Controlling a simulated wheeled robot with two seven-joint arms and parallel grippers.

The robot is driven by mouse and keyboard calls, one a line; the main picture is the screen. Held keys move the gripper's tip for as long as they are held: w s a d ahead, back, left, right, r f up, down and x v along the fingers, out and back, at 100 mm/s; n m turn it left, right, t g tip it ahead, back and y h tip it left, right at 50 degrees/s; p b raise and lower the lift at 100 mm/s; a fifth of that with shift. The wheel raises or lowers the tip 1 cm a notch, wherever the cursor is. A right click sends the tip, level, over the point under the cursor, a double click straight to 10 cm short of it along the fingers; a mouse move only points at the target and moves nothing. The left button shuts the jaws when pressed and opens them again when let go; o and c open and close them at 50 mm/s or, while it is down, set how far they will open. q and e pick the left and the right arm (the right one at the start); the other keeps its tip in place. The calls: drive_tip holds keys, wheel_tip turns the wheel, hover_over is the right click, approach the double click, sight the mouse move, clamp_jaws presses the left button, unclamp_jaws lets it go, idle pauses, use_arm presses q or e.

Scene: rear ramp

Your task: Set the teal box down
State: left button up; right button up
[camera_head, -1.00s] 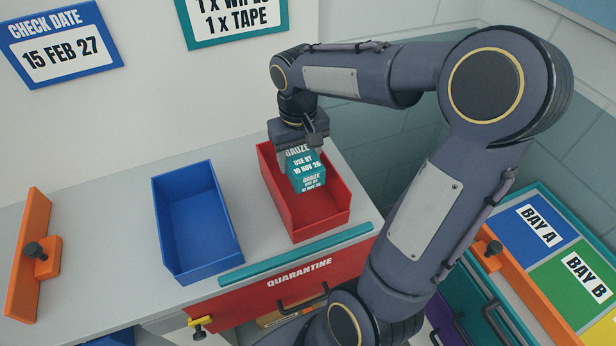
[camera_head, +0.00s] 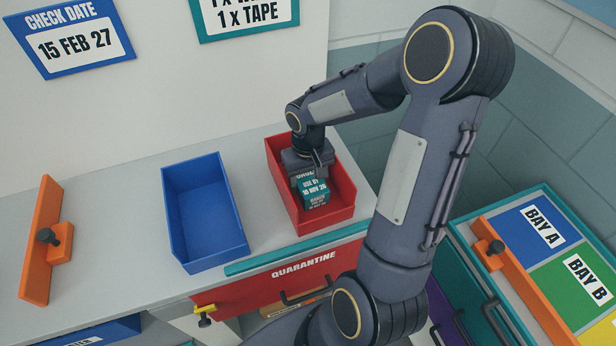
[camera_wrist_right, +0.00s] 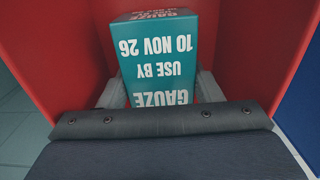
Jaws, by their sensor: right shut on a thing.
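The teal box (camera_head: 315,193) carries white print reading gauze, use by 10 Nov 26. My right gripper (camera_head: 309,172) is shut on it from above. The box is inside the walls of the red bin (camera_head: 341,205) on the counter. In the right wrist view, the teal box (camera_wrist_right: 160,60) sits between the fingers of my right gripper (camera_wrist_right: 160,95), with red bin walls (camera_wrist_right: 62,45) around it. I cannot tell whether the box touches the bin floor. My left gripper is not in view.
An empty blue bin (camera_head: 207,212) stands left of the red bin. An orange bar with a black knob (camera_head: 42,240) is at the far left. A teal strip (camera_head: 295,248) edges the counter above the red quarantine drawer (camera_head: 270,285). Bay A and Bay B labels lie at right.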

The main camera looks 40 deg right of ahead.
sight(308, 177)
drive_tip(key=shift+f, duration=0.1)
drive_tip(key=o, duration=1.1)
wheel_tip(308, 177, up, 11)
drive_tip(key=shift+f, duration=0.1)
drive_tip(key=shift+s+a+r+n+t+y, duration=0.25)
drive_tip(key=shift+s+a+r+t+y, duration=0.55)
drive_tip(key=shift+s+a, duration=1.4)
drive_tip(key=shift+s+a+r+n+t+y, duration=0.15)
drive_tip(key=shift+s+a+n+t+y, duration=0.25)
drive_tip(key=shift+s+a+t, duration=1.65)
drive_tip(key=shift+s+a+r+n+g+y, duration=0.15)
drive_tip(key=shift+s+a+r+y, duration=0.45)
drive_tip(key=shift+s+a, duration=1.75)
